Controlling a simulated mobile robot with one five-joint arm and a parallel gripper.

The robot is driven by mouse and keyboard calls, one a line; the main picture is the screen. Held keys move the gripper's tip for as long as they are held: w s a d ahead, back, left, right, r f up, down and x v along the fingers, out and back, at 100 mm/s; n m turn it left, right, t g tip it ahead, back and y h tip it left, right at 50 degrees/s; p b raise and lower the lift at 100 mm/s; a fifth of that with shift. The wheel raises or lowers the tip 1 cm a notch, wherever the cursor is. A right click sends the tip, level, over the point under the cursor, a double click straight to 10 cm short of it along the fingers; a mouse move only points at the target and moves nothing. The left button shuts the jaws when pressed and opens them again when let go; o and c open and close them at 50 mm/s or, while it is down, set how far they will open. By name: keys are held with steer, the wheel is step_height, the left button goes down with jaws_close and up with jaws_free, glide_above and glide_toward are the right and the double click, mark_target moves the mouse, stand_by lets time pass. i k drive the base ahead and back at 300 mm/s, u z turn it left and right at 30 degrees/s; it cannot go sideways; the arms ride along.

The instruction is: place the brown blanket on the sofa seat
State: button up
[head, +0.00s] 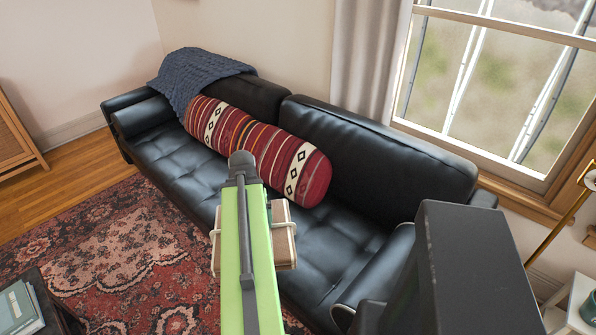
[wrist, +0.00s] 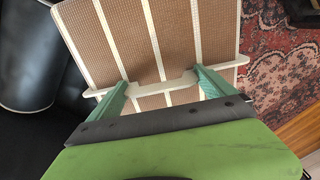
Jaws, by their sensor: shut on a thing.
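The brown blanket (head: 284,238) is a folded bundle with pale bands. In the wrist view the blanket (wrist: 190,45) is brown with white stripes and fills the space between the fingers. My gripper (wrist: 160,90) is shut on it, with one teal finger at each side. In the head view my green arm hides part of the blanket and the fingers. The black leather sofa seat (head: 335,238) lies behind and beside the blanket in the picture. I cannot tell the height of the blanket over the seat.
A red striped bolster (head: 258,150) lies along the sofa's backrest. A blue-grey knitted throw (head: 195,78) hangs over the far corner. A patterned rug (head: 120,235) covers the floor in front. Books (head: 18,308) lie at lower left. The front of the seat is bare.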

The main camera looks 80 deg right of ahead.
mark_target(303, 248)
steer(key=z, duration=0.8)
steer(key=k, duration=0.7)
steer(key=u, duration=0.05)
steer(key=i, duration=1.6)
steer(key=z, duration=0.35)
